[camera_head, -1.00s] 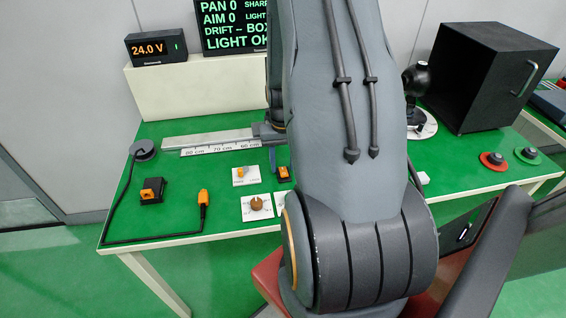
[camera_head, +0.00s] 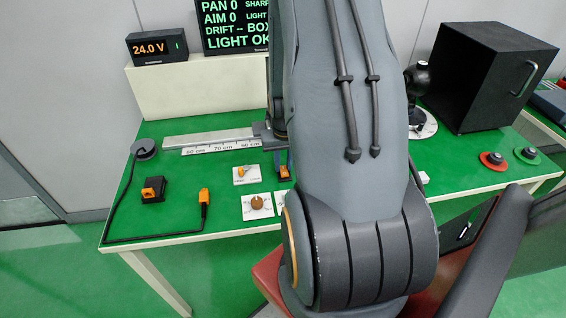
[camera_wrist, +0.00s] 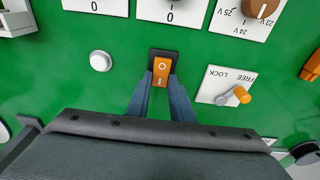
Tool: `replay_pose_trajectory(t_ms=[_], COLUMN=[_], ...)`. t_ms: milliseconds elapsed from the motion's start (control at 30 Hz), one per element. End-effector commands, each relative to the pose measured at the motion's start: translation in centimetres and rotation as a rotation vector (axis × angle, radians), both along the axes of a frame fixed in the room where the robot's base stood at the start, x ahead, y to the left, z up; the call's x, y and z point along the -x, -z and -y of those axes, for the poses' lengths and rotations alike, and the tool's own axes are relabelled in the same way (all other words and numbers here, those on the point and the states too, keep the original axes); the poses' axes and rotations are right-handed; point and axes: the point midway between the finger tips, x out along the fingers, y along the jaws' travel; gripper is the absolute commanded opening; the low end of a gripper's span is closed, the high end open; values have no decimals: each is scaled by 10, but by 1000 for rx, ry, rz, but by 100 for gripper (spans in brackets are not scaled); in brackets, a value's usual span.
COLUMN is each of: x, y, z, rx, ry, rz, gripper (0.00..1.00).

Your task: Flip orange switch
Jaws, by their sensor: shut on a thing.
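The orange rocker switch (camera_wrist: 161,72) sits in a dark housing on the green table, with a white circle mark on it, in the middle of the wrist view. In the head view the switch (camera_head: 284,173) shows just left of my arm. My gripper (camera_wrist: 161,84) has its two blue-grey fingers on either side of the switch's near part, closed in on it. In the head view my arm hides most of the gripper.
A FREE/LOCK plate with an orange lever (camera_wrist: 243,95) lies to the right of the switch, and a white round knob (camera_wrist: 100,61) to the left. A dial plate (camera_head: 257,205) and an orange-tipped cable (camera_head: 204,196) lie nearby. A black box (camera_head: 480,75) stands at the back right.

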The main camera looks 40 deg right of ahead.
Motion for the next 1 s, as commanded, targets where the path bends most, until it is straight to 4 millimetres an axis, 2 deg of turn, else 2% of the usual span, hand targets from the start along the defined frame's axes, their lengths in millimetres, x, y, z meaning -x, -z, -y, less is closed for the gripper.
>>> replay_pose_trajectory(t_ms=[300, 767, 800, 900, 1000], x=[3, 4, 4, 4, 4], y=[2, -2, -2, -2, -1], z=[-3, -3, -3, -3, -4], rx=[75, 89, 89, 89, 88], ry=[0, 0, 0, -1, -1], rz=[136, 157, 157, 157, 156], gripper=[0, 0, 22, 39, 39])
